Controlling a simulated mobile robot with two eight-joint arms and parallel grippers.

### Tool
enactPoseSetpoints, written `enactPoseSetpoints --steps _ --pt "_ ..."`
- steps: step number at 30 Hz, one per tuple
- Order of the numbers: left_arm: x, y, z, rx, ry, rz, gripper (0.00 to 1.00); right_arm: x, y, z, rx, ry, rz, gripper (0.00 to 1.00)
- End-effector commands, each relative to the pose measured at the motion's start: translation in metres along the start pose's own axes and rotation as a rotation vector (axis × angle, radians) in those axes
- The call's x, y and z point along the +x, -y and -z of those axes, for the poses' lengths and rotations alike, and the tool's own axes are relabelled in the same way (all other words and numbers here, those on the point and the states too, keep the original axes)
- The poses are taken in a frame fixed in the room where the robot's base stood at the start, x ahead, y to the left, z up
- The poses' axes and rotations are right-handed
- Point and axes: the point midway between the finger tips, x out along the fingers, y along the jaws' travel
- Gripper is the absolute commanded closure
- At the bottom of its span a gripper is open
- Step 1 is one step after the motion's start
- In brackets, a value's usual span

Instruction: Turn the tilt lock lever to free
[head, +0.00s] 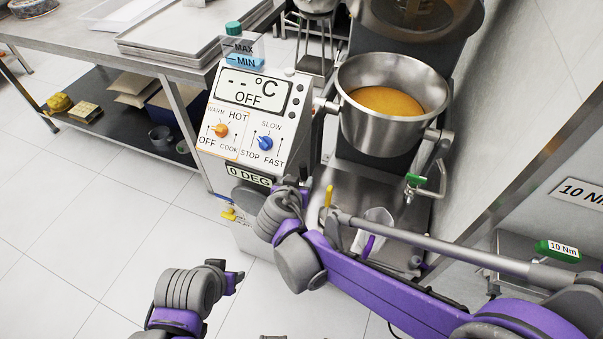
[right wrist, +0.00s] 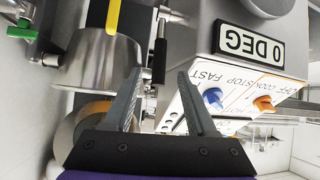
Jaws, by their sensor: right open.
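A lever with a black grip (right wrist: 160,60) on a metal rod stands beside the 0 DEG readout in the right wrist view; it looks like the tilt lock lever, but no label on it is legible. My right gripper (right wrist: 158,95) is open and empty, its two fingers pointing toward the mixer, with the black grip beyond and between them. No contact shows. In the head view the right gripper (head: 303,180) is just below the control panel, and the lever is hidden or too small to tell. My left gripper (head: 237,278) is low over the floor, its finger opening unclear.
The steel bowl (head: 372,110) holds orange-brown contents. The 0 DEG readout (head: 249,175) sits under the control panel (head: 252,112). A yellow handle (head: 329,196) and a green-tipped lever (head: 415,180) are near my right arm. A steel table (head: 60,42) stands at left; floor in front is clear.

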Motion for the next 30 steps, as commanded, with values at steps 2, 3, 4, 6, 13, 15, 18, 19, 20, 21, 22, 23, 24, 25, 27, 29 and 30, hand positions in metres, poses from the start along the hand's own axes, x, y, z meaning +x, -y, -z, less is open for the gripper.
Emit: enactPoseSetpoints --steps 2,3,4,6,13,15,18,19,20,21,22,23,24,25,27,29,30 --pt "-0.002 0.0 0.001 0.0 -0.001 0.0 0.5 -0.014 0.001 0.001 -0.002 -0.001 0.002 0.43" --pt "-0.003 0.0 0.002 0.0 -0.001 0.0 0.5 -0.019 0.0 0.001 -0.002 -0.001 0.001 0.43" --pt "-0.003 0.0 0.002 0.0 -0.001 0.0 0.5 -0.022 0.0 0.001 -0.001 -0.001 0.001 0.43" --pt "-0.004 0.0 0.002 0.0 -0.001 0.0 0.5 -0.027 0.0 0.001 -0.001 -0.001 0.001 0.43" --pt "-0.004 0.0 0.002 0.0 -0.001 0.0 0.5 -0.031 0.0 0.0 0.0 0.0 0.0 0.43" --pt "-0.004 0.0 0.002 0.0 -0.001 0.0 0.5 -0.031 0.0 0.0 0.0 0.0 -0.001 0.43" --pt "-0.004 0.0 0.002 0.0 -0.001 0.0 0.5 -0.031 0.0 0.0 0.0 0.0 -0.001 0.43" --pt "-0.004 0.0 0.002 0.0 -0.001 0.0 0.5 -0.031 0.0 0.0 0.0 0.0 -0.001 0.43" --pt "-0.004 0.0 0.002 0.0 -0.001 0.0 0.5 -0.031 0.0 0.0 0.0 0.0 -0.001 0.43" --pt "-0.004 0.0 0.002 0.0 -0.001 0.0 0.5 -0.03 0.0 0.0 0.0 0.0 -0.001 0.43" --pt "-0.004 0.0 0.002 0.0 -0.001 0.0 0.5 -0.03 0.0 0.0 0.0 0.0 -0.001 0.43" --pt "-0.004 0.0 0.002 0.0 -0.001 0.0 0.5 -0.03 0.0 0.0 0.0 0.0 -0.001 0.43" --pt "-0.004 0.0 0.002 0.0 -0.001 0.0 0.5 -0.031 -0.001 0.0 0.0 0.0 -0.001 0.43" --pt "-0.004 0.0 0.002 0.0 -0.002 0.0 0.5 -0.031 -0.002 0.001 -0.001 0.002 -0.003 0.43" --pt "-0.007 0.0 0.004 0.0 -0.002 0.0 0.5 -0.033 -0.013 0.002 -0.004 0.018 -0.013 0.43" --pt "-0.011 0.0 0.006 0.0 -0.004 0.0 0.5 -0.037 -0.032 0.004 -0.012 0.047 -0.028 0.43" --pt "-0.015 0.0 0.009 0.0 -0.006 0.0 0.5 -0.042 -0.05 0.005 -0.019 0.076 -0.041 0.43"
